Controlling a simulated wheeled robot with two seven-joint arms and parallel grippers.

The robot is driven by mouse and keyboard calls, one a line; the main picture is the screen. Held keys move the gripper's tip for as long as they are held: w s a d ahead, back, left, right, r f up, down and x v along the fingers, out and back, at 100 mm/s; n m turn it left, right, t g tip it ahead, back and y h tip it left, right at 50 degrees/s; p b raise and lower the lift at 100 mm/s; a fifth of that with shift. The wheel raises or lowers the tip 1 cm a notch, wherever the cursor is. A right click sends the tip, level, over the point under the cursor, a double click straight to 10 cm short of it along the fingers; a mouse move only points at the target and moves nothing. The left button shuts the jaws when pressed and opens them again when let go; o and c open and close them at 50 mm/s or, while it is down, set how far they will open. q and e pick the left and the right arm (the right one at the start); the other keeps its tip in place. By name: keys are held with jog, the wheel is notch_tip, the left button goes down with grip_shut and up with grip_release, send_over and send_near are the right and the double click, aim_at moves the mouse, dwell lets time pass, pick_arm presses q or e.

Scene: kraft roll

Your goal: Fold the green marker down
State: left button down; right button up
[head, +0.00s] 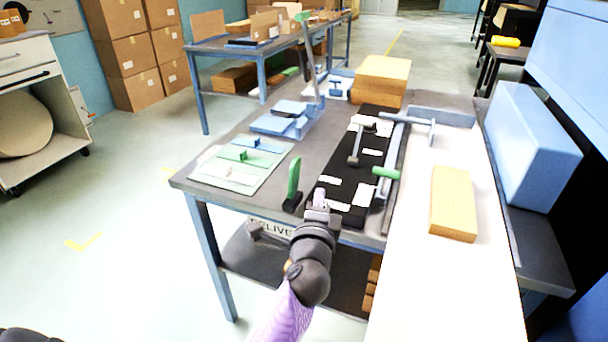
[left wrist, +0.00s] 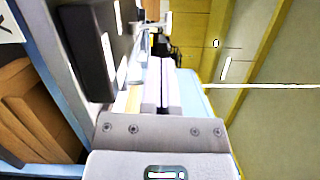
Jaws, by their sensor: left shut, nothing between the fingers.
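The green marker (head: 294,177) is a flat paddle standing upright in a small black base (head: 292,201) near the table's front edge. My left gripper (head: 318,194) is just to the right of the marker in the head view, with a visible gap between them. Its two pale fingers are shut together with nothing between them, as the left wrist view also shows (left wrist: 162,88). I cannot make out the marker in the left wrist view. My right gripper is not in view.
A black mat (head: 330,190) with white labels lies behind my left gripper. A bar with a green handle (head: 385,173) stands right of it. A pale green board (head: 222,180) with small blocks lies left. A cardboard box (head: 453,203) is on the white surface at right.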

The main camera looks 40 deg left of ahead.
aim_at(294, 177)
pick_arm(q)
jog(key=b+x, duration=0.1)
jog(key=x, duration=0.5)
jog(key=shift+f+b, duration=0.25)
jog(key=shift+b, duration=0.1)
jog(key=a, duration=0.4)
jog(key=shift+s+r, duration=0.4)
jog(key=shift+p, duration=0.3)
jog(key=shift+s+a+r+n+p, duration=0.1)
jog(key=shift+a+r+n+p, duration=0.1)
jog(key=shift+n+p, duration=0.1)
